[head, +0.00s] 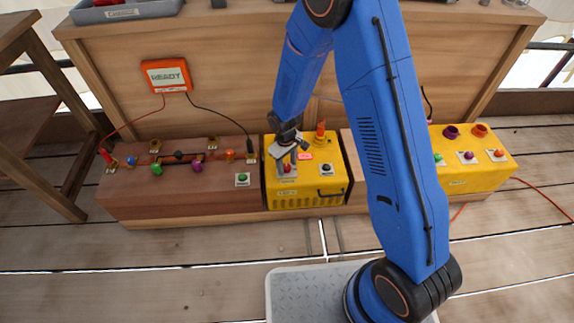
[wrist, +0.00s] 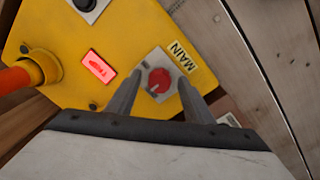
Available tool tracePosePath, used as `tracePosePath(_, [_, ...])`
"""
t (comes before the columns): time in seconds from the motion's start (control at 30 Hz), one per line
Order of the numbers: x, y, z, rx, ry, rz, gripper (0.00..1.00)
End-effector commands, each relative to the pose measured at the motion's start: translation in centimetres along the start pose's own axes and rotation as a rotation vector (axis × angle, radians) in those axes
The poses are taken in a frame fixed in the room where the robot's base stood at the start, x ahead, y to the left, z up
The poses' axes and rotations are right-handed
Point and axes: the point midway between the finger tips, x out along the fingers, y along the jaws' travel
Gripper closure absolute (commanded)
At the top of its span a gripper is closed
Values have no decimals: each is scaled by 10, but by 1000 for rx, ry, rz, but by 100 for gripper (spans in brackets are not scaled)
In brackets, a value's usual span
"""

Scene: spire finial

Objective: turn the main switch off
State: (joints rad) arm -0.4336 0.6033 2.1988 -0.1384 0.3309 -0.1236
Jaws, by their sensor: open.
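The main switch (wrist: 159,80) is a red knob on a pale plate, next to a label reading MAIN (wrist: 181,57). It sits on top of the yellow box (head: 307,190), where the red knob also shows in the head view (head: 287,168). My gripper (wrist: 158,88) is open, with one finger on each side of the knob in the wrist view and visible gaps between. I cannot tell how far the fingertips are above the plate. The knob's set position is too small to read surely. A red indicator (wrist: 98,67) beside the switch is lit.
An orange plug or handle (head: 320,130) stands on the yellow box, near a black knob (head: 326,168). A brown box (head: 180,185) with coloured knobs is at left, and another yellow box (head: 475,165) at right. An orange READY display (head: 166,75) hangs behind with cables.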

Motion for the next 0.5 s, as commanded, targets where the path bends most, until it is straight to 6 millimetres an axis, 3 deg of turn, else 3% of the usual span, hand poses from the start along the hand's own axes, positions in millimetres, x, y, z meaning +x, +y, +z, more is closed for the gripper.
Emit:
tracePosePath(0.17, [-19,0,-1,-1,3,1,53])
tracePosePath(0.5, [-78,0,-1,0,4,1,53])
